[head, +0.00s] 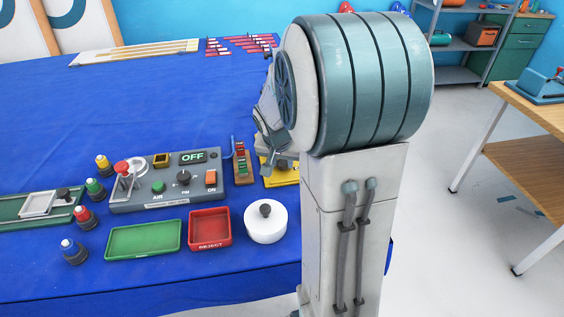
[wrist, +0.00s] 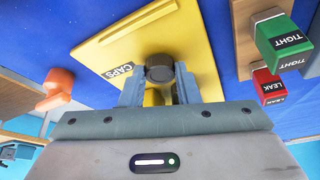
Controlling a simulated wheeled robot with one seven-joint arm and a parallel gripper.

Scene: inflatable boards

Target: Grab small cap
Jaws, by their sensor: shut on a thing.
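A small dark round cap (wrist: 160,68) shows in the wrist view, at the yellow board marked CAPS (wrist: 118,48). My gripper (wrist: 160,84) has its two blue-grey fingers on either side of the cap and is shut on it. I cannot tell whether the cap touches the board. In the head view the yellow board (head: 284,177) shows only in part at the table's right side. My arm hides the cap and the fingertips there.
Beside the board stand a green TIGHT block (wrist: 284,38) and a red LEAK block (wrist: 268,86). The blue table (head: 130,110) also holds a control box (head: 205,192), a green tray (head: 143,239), a red REJECT tray (head: 209,229) and a white lidded pot (head: 266,228).

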